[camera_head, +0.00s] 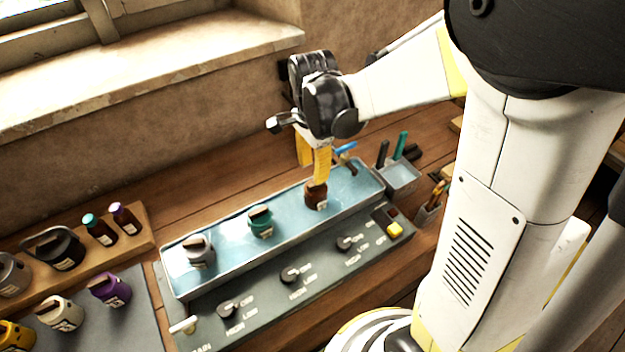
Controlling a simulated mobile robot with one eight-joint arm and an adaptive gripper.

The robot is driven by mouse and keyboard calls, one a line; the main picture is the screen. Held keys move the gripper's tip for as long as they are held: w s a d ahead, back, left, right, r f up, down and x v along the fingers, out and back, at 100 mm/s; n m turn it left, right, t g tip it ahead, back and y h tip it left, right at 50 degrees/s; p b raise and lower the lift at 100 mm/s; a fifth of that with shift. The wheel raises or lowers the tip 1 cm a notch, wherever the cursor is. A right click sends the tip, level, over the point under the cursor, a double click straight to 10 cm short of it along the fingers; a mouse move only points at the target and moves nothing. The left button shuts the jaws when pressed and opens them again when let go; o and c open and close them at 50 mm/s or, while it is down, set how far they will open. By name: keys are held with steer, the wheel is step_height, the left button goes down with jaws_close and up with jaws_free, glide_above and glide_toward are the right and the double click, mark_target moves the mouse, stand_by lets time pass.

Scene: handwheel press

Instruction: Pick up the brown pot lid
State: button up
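The brown pot (316,198) stands in the right part of a shallow water bath (225,232) and has a pale label on its front. Its lid is mostly hidden behind a fingertip, so I cannot make it out clearly. My gripper (313,172) points down over this pot, with its two yellow fingers apart. The nearer finger overlaps the top of the pot in the picture; I cannot tell whether it touches. Nothing shows held between the fingers.
A teal pot (261,222) and a grey pot (199,251) stand in the same bath. A control panel with knobs (290,275) runs along its front. A tool holder (398,178) is at the right. More pots and small bottles (100,230) are at the left.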

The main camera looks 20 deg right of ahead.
mark_target(314, 183)
step_height(314, 183, down, 6)
steer(key=shift+d+b, duration=0.1)
steer(key=shift+b, duration=0.75)
steer(key=shift+s, duration=0.1)
jaws_close()
